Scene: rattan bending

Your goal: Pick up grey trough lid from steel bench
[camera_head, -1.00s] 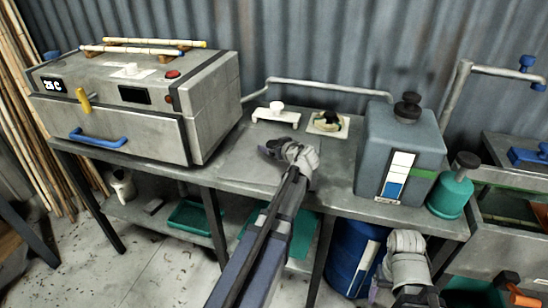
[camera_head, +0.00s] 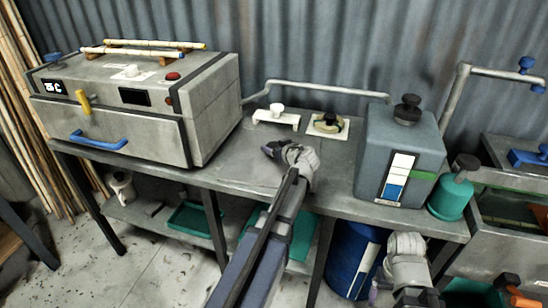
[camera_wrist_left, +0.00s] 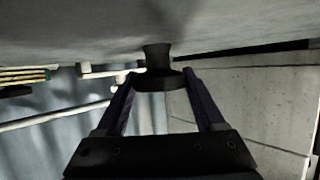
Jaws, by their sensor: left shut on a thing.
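My left gripper (camera_head: 274,150) is over the middle of the steel bench (camera_head: 335,196). In the left wrist view its two fingers (camera_wrist_left: 160,84) are shut on a dark knob (camera_wrist_left: 157,66). The knob joins a broad grey surface (camera_wrist_left: 90,25) across the top of that view, which looks like the grey trough lid. In the head view the lid is hard to tell from the grey bench top, so I cannot tell whether it touches the bench. My right arm shows at the lower right of the head view; its jaws cannot be made out.
A grey heating box (camera_head: 208,107) stands left on the bench. A grey tank (camera_head: 402,150) and a green bottle (camera_head: 450,195) stand right. A white-based knob fitting (camera_head: 277,116) and a dark knob on a pale plate (camera_head: 327,124) are behind the gripper. A pipe (camera_head: 320,86) runs along the back.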

